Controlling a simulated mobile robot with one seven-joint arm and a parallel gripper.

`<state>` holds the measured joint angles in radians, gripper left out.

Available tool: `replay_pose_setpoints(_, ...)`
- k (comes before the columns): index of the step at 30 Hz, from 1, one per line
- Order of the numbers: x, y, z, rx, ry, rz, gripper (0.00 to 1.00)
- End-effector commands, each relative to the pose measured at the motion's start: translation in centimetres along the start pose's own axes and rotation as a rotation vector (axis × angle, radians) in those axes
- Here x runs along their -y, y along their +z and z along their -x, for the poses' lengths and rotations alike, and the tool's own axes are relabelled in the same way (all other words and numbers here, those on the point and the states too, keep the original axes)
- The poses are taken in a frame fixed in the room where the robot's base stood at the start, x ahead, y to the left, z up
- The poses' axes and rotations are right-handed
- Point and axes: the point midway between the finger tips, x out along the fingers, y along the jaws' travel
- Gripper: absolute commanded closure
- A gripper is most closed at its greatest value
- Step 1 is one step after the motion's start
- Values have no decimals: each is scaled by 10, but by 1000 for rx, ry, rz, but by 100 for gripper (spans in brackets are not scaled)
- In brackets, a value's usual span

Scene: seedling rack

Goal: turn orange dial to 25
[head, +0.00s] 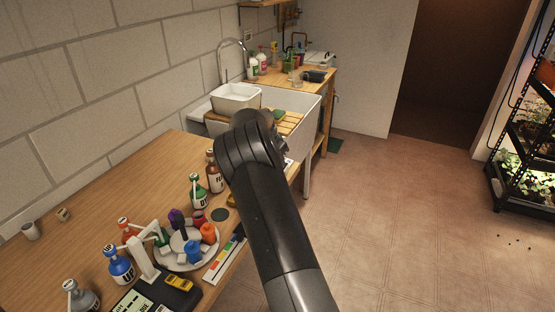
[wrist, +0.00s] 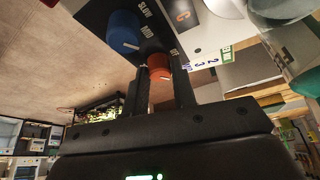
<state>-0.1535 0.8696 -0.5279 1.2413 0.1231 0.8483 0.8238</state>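In the wrist view the orange dial (wrist: 159,68) sits on a dark panel (wrist: 160,38), between the two fingertips of my gripper (wrist: 160,72). The fingers lie close along both sides of the dial and appear shut on it; the contact itself is partly hidden. I cannot read the dial's setting or find a clear 25 mark. A blue dial (wrist: 124,28) with a white pointer is beside it on the panel, near the words SLOW and MID. In the head view my arm hides the gripper and the orange dial.
In the head view, bottles such as a blue one (head: 121,265) and a green one (head: 199,190) stand on the wooden bench (head: 90,225). A round white tray (head: 172,262) holds coloured pieces. A sink (head: 305,105) lies beyond my arm. The floor on the right is mostly clear.

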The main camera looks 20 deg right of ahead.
Motion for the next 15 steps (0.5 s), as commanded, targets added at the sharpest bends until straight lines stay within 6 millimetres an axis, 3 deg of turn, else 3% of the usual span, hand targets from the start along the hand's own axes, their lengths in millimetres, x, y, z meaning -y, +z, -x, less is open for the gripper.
replay_pose_setpoints(7,0,0,0,0,0,1,55)
replay_pose_setpoints(15,0,0,2,0,-1,1,55)
